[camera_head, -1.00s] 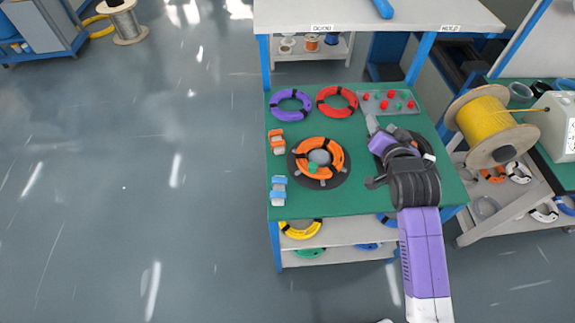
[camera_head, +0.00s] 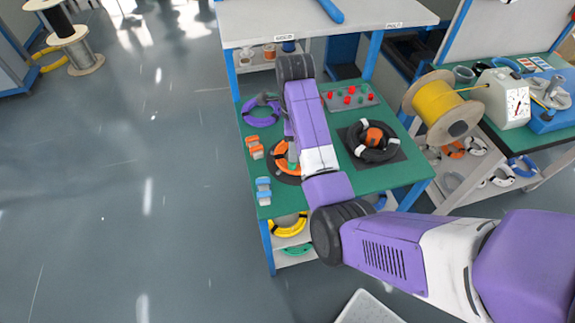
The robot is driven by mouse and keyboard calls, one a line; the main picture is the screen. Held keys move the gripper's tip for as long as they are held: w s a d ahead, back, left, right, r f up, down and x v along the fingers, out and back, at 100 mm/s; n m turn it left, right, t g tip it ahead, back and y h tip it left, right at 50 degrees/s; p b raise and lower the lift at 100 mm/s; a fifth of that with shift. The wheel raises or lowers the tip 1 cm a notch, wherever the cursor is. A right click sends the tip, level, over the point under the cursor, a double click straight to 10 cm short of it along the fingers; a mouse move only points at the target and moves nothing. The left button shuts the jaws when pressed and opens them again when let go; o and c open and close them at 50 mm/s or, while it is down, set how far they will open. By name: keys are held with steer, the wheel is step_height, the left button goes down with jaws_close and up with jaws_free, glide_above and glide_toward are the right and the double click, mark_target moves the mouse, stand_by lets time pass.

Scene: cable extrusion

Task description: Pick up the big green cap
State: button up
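A green piece (camera_head: 292,153), perhaps the big green cap, shows in a small patch at the orange ring (camera_head: 283,163), beside my forearm. My forearm covers most of that ring and its centre. Small red and green caps sit on a grey tray (camera_head: 338,103) at the back right of the green table; which is biggest is too small to tell. My arm reaches over the table, its black joint above the back edge.
A purple ring (camera_head: 259,118) lies at the back left of the table. A black ring with an orange centre (camera_head: 374,139) lies on a dark mat at the right. Orange and blue clips stand on the left edge. A yellow spool (camera_head: 440,107) stands beyond the right side.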

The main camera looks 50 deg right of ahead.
step_height(320, 180, down, 7)
steer(key=shift+f+p, duration=0.15)
steer(key=shift+p, duration=0.45)
jaws_close()
